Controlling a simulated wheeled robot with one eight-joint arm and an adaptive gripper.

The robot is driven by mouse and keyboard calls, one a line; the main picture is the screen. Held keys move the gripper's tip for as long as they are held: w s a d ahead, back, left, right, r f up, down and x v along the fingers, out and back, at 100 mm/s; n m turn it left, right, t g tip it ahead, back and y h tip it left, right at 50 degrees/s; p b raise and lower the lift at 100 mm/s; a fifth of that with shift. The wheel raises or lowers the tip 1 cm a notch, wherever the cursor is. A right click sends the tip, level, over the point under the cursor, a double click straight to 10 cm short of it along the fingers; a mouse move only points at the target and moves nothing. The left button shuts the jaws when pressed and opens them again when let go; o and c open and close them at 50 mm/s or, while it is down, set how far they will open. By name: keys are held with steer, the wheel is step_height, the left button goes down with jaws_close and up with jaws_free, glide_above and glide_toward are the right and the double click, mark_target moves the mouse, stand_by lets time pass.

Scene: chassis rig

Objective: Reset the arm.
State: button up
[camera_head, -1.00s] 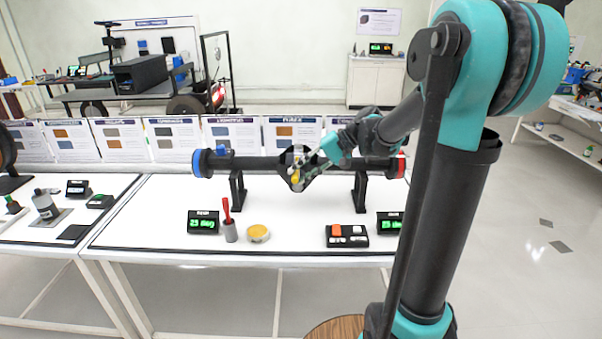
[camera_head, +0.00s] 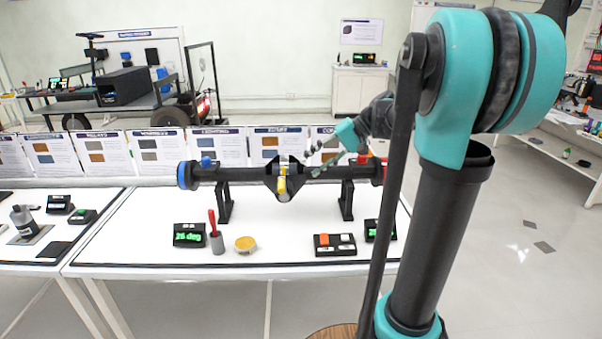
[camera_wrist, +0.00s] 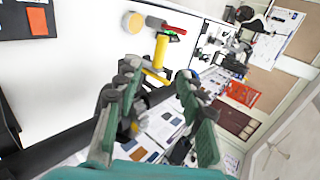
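My teal and dark gripper (camera_head: 322,160) is just right of the central housing on the black axle (camera_head: 240,172) in the head view. In the wrist view my gripper (camera_wrist: 157,75) has its two green-grey fingers spread, with nothing held between them. A yellow handle-like part (camera_head: 282,186) stands at the front of the axle's housing, apart from the fingers in the head view. It also shows in the wrist view as a yellow bent piece (camera_wrist: 161,50) beyond the fingertips. My raised arm hides the axle's right end in part.
On the white table (camera_head: 130,240) stand a green-lit display (camera_head: 189,235), a grey cup with a red-handled tool (camera_head: 216,240), a yellow-topped round tin (camera_head: 245,244) and a button box (camera_head: 335,245). Information panels (camera_head: 220,147) line the back edge. Open floor lies at right.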

steer(key=shift+v, duration=0.9)
